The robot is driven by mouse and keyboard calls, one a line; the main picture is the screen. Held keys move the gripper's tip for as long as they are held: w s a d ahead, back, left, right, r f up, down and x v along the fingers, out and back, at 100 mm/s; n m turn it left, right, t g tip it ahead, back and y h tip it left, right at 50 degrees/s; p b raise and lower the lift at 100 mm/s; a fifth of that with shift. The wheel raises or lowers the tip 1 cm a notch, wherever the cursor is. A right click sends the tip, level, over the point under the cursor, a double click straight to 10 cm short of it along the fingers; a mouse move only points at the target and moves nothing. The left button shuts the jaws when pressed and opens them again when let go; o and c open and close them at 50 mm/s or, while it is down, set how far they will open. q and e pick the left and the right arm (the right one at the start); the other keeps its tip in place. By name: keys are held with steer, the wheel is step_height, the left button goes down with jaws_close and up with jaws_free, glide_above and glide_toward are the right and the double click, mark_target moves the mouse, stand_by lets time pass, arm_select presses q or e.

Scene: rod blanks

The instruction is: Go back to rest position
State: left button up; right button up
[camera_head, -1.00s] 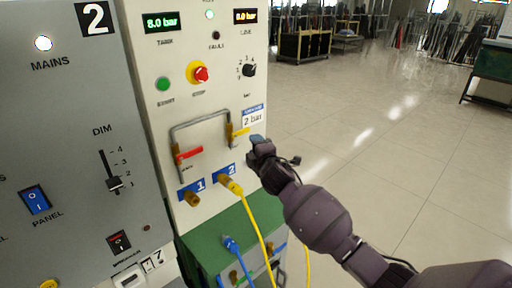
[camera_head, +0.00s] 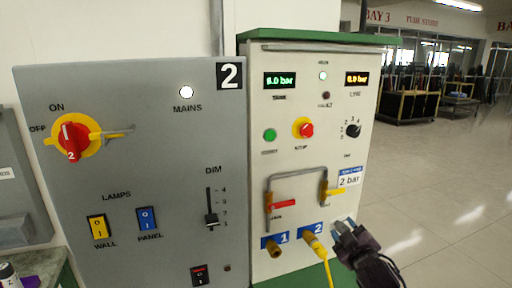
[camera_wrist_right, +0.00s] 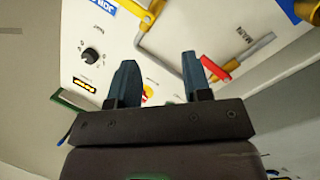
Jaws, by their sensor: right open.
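My right gripper (camera_head: 345,229) is in front of the lower right of the cream compressor panel (camera_head: 290,155) in the head view. In the right wrist view its two dark fingers (camera_wrist_right: 157,82) stand apart with nothing between them. The panel has a red-handled valve (camera_head: 284,203), a yellow-handled valve (camera_head: 333,192) and outlets marked 1 (camera_head: 275,247) and 2 (camera_head: 313,241). A yellow hose is plugged into outlet 2. The gripper is to the right of outlet 2; I cannot tell the exact gap. My left gripper is not in view.
A grey switch panel (camera_head: 150,185) with a red rotary switch (camera_head: 72,143) and a DIM slider (camera_head: 211,219) stands left of the cream panel. Open tiled floor (camera_head: 440,190) lies to the right. Dark carts (camera_head: 408,98) stand far back.

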steer(key=s+d+f+m+g, duration=0.1)
steer(key=s+f+m+g, duration=0.1)
steer(key=s+f, duration=0.6)
steer(key=s+d+f+m+g+h, duration=0.1)
steer(key=s+f+m+g, duration=0.1)
steer(key=s+f, duration=0.6)
steer(key=s+d+f+m+g+h, duration=0.1)
steer(key=s+f+m, duration=0.3)
steer(key=s, duration=1.3)
step_height(320, 180, down, 4)
steer(key=shift+d+f+m+g, duration=0.15)
steer(key=shift+d+m+g, duration=0.15)
steer(key=shift+d+g, duration=0.25)
steer(key=shift+s, duration=0.1)
